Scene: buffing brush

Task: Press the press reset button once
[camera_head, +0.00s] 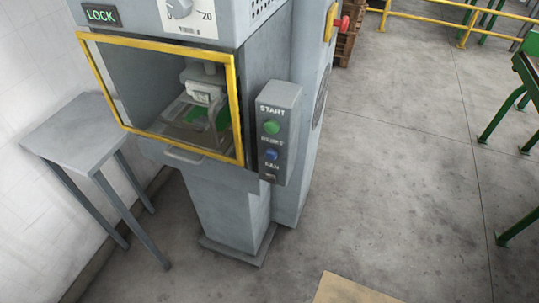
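The grey press (228,215) stands left of centre with a grey control box (281,104) on its right front side. The box has a green button (271,127) under the label START. A blue button (271,155) sits below it, under a label that appears to read RESET. A small control below the FAN label is too small to make out. Neither of my grippers is in view, and nothing covers the buttons.
A yellow-framed window (236,105) with a handle (184,156) closes the press front; a LOCK sign (101,15) is above. A grey side table (70,136) stands left. A tan surface (350,291) shows at the bottom edge. Open concrete floor (400,190) lies to the right.

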